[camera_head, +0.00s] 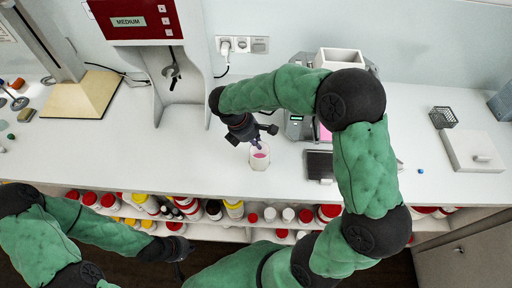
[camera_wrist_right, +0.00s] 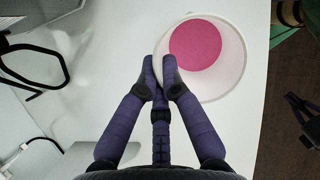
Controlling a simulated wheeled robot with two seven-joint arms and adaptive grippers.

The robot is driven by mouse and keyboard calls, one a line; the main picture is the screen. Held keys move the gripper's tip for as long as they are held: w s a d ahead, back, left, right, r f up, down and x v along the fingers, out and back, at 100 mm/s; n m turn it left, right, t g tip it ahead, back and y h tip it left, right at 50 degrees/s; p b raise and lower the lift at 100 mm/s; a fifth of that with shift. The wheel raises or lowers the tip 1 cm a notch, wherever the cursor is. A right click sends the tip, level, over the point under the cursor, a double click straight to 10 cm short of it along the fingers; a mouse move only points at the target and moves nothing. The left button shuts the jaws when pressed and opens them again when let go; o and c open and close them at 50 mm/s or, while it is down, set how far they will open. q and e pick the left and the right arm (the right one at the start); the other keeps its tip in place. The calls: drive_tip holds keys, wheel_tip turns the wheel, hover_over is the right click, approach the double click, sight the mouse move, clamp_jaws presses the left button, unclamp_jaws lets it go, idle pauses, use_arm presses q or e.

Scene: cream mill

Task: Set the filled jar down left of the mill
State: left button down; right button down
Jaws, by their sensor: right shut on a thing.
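The jar (camera_head: 259,160) is a translucent white cup with pink cream inside. The mill (camera_head: 341,58) is a grey machine with a white hopper and some pink showing, partly hidden by my right arm. My left gripper (camera_head: 175,250) is low, in front of the shelf; its jaws are unclear.
A red and white mixer marked MEDIUM (camera_head: 128,22) stands behind, left of the jar. A grey plate (camera_head: 319,165) lies in front of the mill. The white counter (camera_head: 200,155) is free left of the jar. Several bottles (camera_head: 234,208) fill the shelf below its front edge.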

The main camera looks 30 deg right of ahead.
drive_tip(key=shift+w+d+f+b, duration=0.1)
drive_tip(key=shift+w+f+b, duration=0.1)
drive_tip(key=shift+f, duration=0.5)
drive_tip(key=shift+w+d+f+b, duration=0.1)
drive_tip(key=shift+f+b, duration=0.05)
drive_tip(key=shift+f, duration=0.5)
drive_tip(key=shift+w+f+b, duration=0.15)
drive_tip(key=shift+f+b, duration=0.05)
drive_tip(key=shift+f, duration=0.5)
drive_tip(key=shift+f, duration=0.1)
drive_tip(key=c, duration=1.4)
unclamp_jaws()
drive_tip(key=shift+r, duration=0.25)
drive_tip(key=p+v, duration=0.2)
drive_tip(key=v, duration=0.9)
drive_tip(key=shift+w+a+r+p, duration=0.1)
drive_tip(key=shift+a+r+p, duration=0.15)
drive_tip(key=shift+r+p, duration=0.1)
